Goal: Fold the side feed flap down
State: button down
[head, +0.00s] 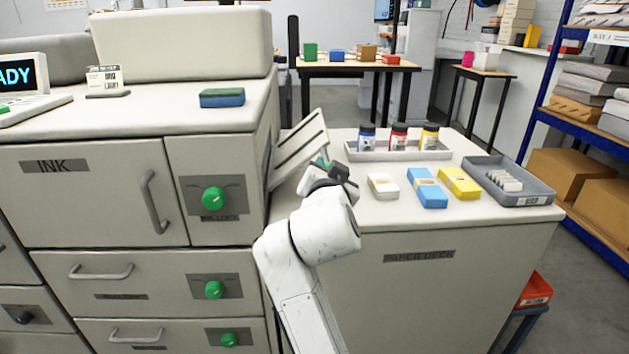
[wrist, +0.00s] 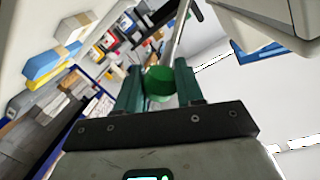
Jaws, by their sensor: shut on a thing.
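The side feed flap (head: 297,152) is a pale panel with dark slots on the right side of the large machine. It stands tilted, slanting up and away to the right. My gripper (head: 322,162) is at the flap's right side, partly hidden by my own wrist in the head view. In the wrist view my gripper's two teal fingers (wrist: 158,88) are shut on a round green knob (wrist: 158,82). A thin edge, apparently the flap's, rises from behind the knob. The knob's joint to the flap is hidden.
Below and right of the flap is a side deck (head: 470,235) bearing white, blue and yellow boxes (head: 427,188), a bottle tray (head: 355,154) and a grey tray (head: 510,192). A blue-green block (head: 222,98) lies on the machine top. The deck's left part near the flap looks clear.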

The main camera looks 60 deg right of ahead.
notch_tip(320, 180, down, 8)
jog(key=s+d+m+t+y+b, duration=0.1)
jog(key=s+m+b, duration=0.1)
jog(key=m+b, duration=0.3)
jog(key=shift+d+f+b, duration=0.15)
jog(key=shift+d+b, duration=0.2)
jog(key=shift+b, duration=1.2)
jog(key=shift+f, duration=0.15)
jog(key=c, duration=0.7)
grip_release()
jog(key=shift+c, duration=0.2)
jog(key=shift+s, duration=0.15)
jog(key=shift+r, duration=0.2)
jog(key=p+v, duration=0.1)
jog(key=v, duration=0.9)
jog(key=shift+s+a, duration=0.15)
jog(key=shift+a, duration=0.2)
